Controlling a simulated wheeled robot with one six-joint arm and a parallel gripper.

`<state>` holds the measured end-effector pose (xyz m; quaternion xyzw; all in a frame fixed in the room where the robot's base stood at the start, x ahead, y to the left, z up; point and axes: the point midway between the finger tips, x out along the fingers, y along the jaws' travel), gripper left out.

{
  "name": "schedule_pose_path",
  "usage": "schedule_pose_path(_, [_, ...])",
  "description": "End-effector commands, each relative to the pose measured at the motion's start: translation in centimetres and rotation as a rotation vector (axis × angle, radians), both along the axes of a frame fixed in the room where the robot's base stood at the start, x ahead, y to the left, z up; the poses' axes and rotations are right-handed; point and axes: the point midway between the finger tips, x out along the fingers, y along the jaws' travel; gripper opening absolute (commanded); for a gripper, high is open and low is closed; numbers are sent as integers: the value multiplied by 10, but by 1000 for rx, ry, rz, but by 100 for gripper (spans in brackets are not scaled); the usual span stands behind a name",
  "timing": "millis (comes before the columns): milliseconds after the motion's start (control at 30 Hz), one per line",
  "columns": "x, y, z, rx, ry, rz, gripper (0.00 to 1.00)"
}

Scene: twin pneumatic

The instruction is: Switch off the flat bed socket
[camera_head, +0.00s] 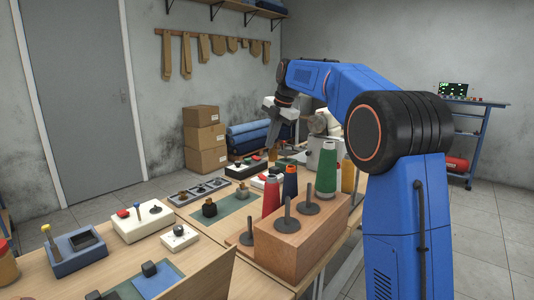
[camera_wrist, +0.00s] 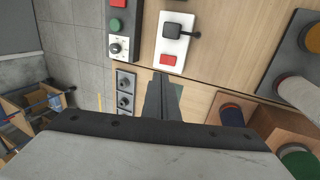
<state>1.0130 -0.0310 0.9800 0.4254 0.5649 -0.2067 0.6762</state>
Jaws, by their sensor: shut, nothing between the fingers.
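My gripper (camera_head: 270,143) hangs over the far part of the workbench in the head view, fingers down. Its fingers (camera_wrist: 163,97) are together and empty in the wrist view. Ahead of them lies a white socket plate (camera_wrist: 170,50) with a black plug (camera_wrist: 178,31) and a red switch (camera_wrist: 168,60); the fingertips appear apart from it. In the head view a white unit with red on it (camera_head: 259,182) is partly hidden behind the thread cones. A similar white unit (camera_head: 144,224) with a red switch stands nearer. No readable label shows which is the flat bed one.
A dark control box with red and green buttons (camera_wrist: 117,27) and a grey panel of knobs (camera_wrist: 125,92) lie beside the plate. Thread cones, including a green one (camera_head: 327,168), and a wooden peg block (camera_head: 298,243) stand close on the right. Cardboard boxes (camera_head: 204,138) stand behind.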

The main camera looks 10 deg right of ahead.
Motion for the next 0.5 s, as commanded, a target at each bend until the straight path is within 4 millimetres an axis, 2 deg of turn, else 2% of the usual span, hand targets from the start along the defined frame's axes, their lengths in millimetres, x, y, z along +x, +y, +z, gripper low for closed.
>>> schedule_pose_path(500, [24,18,-83,0,3,1,0])
